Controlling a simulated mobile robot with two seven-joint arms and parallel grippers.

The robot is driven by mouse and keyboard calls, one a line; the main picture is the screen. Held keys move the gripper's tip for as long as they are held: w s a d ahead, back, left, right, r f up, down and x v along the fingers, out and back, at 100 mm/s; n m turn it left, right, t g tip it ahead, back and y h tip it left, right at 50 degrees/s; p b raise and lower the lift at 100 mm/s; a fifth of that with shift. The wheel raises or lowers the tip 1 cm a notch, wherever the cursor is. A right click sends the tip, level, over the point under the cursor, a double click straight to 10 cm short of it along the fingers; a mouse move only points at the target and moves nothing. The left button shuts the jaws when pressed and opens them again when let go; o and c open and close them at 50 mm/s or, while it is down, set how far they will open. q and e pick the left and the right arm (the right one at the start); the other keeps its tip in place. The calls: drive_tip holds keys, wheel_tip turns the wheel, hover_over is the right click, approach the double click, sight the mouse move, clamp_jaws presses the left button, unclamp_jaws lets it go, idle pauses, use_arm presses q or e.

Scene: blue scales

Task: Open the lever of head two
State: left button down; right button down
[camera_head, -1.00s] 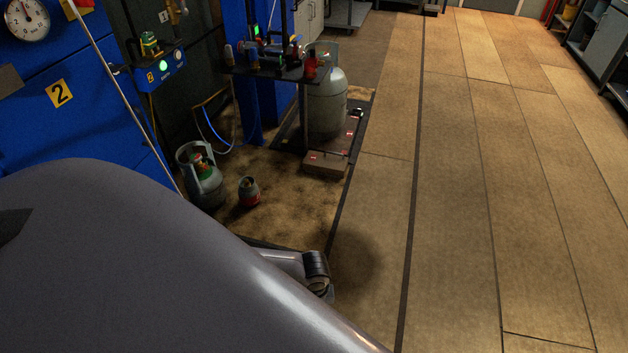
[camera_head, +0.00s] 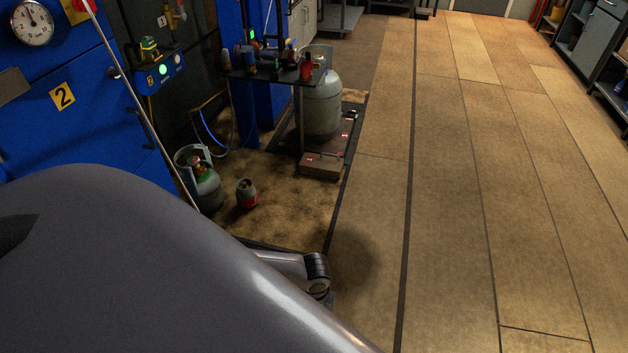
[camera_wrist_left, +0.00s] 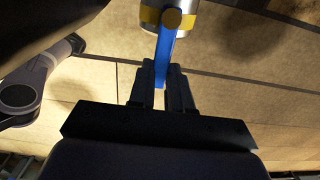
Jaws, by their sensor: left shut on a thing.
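My left gripper (camera_wrist_left: 162,76) is shut around the lever's lower end, one black finger on each side. No number shows by this lever, so I cannot tell which head it belongs to. In the head view, a blue box (camera_head: 166,72) with a small "2" plate and a green light is on the wall at upper left. My grippers do not show there; a large grey arm link of mine covers the lower left.
A blue cabinet (camera_head: 85,135) with a yellow "2" sign is at left. A grey cylinder (camera_head: 202,192), a small red-and-grey one (camera_head: 247,194) and a large pale one (camera_head: 320,110) stand beyond my arm. A work stand (camera_head: 275,75) holds fittings. The floor at right (camera_head: 460,200) is clear.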

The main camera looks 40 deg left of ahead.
use_arm(q)
drive_tip(key=c, duration=1)
unclamp_jaws()
drive_tip(key=shift+c, duration=0.2)
drive_tip(key=shift+r+p, duration=0.85)
drive_tip(key=shift+r, duration=2.8)
drive_tip(key=s+d+r+n+t+h, duration=0.25)
drive_tip(key=d+n+t+h, duration=0.25)
drive_tip(key=d, duration=0.7)
drive_tip(key=s+a+r+n+t+y, duration=0.2)
drive_tip(key=a+r+n+t, duration=0.3)
drive_tip(key=a, duration=0.3)
drive_tip(key=shift+s+a+n+t+y, duration=0.2)
drive_tip(key=shift+n+t+y, duration=0.1)
drive_tip(key=shift+n+y, duration=0.1)
